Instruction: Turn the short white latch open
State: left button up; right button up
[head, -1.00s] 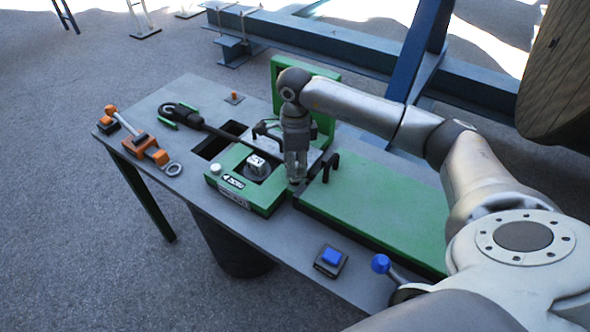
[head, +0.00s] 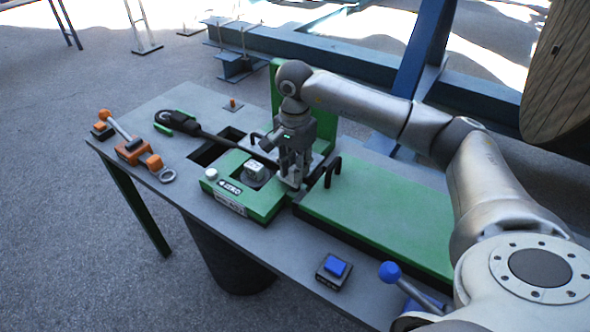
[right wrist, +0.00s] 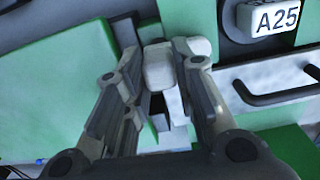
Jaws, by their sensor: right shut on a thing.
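The short white latch (right wrist: 160,68) shows between my fingertips in the right wrist view, beside the green housing. My right gripper (right wrist: 172,62) is shut on it, with one finger on each side. In the head view my right gripper (head: 292,182) points down at the right end of the green housing (head: 262,203), and the latch is mostly hidden by the fingers there. My left gripper is not in view.
A white block marked A25 (right wrist: 272,18) sits on a dark round base close by; it also shows in the head view (head: 256,170). A black handle (head: 333,171) stands right of the gripper. A blue button (head: 335,267) and blue-knobbed lever (head: 390,272) are near the front edge.

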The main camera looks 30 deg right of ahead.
jog(key=shift+n, duration=0.4)
jog(key=o, duration=1)
notch_tip(320, 180, up, 12)
jog(key=shift+r, duration=0.1)
dwell(0.6)
